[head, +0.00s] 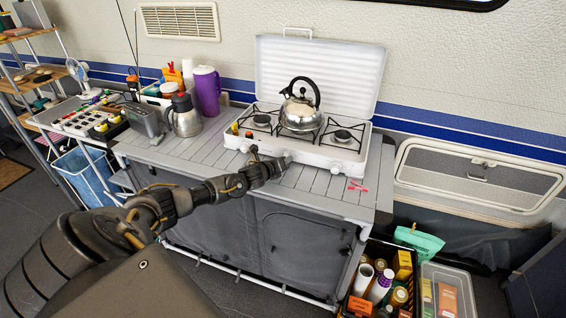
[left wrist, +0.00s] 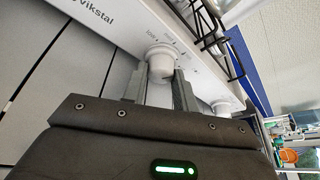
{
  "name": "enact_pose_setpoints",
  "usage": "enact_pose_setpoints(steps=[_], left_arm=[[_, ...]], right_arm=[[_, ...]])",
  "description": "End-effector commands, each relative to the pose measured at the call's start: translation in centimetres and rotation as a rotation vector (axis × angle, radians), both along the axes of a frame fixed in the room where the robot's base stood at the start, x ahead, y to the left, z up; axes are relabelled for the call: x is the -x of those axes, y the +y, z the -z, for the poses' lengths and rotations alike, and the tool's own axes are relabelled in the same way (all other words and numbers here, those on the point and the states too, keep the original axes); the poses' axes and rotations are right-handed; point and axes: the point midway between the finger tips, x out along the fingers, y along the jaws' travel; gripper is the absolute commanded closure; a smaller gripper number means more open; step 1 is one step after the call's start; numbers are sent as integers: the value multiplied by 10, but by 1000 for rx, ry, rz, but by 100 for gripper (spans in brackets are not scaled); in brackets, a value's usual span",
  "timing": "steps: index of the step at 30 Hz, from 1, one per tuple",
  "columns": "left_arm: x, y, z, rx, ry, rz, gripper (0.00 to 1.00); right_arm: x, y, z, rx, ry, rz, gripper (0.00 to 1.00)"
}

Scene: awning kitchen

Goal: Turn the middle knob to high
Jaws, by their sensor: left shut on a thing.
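The white camping stove (head: 312,150) stands on the slatted counter with its lid raised. My left gripper (head: 272,160) is at the stove's front panel. In the left wrist view, my left gripper (left wrist: 158,88) has its fingers on both sides of a round white knob (left wrist: 160,60), shut on it. It appears to be the middle knob; the gripper hides it in the head view. Another knob (left wrist: 222,107) shows to its right in the wrist view. Small printed marks lie beside the held knob, but its setting cannot be read. My right gripper is not in view.
A steel kettle (head: 300,108) sits on the stove. A steel jug (head: 184,117) and purple pitcher (head: 206,92) stand to the left on the counter (head: 215,160). A small red item (head: 357,185) lies at the front right. A crate of goods (head: 378,287) is on the floor.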

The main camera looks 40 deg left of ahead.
Motion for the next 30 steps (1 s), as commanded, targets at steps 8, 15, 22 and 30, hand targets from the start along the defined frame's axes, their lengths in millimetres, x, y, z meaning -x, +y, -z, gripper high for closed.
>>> enact_pose_setpoints(steps=[8, 15, 22, 30], left_arm=[[0, 0, 0, -1, 1, 0, 94], [0, 0, 0, -1, 1, 0, 50], [0, 0, 0, -1, 0, 0, 50], [26, -2, -7, -3, 3, 2, 50]], right_arm=[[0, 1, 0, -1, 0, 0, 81], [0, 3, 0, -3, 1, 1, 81], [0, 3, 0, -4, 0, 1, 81], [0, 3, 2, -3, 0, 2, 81]])
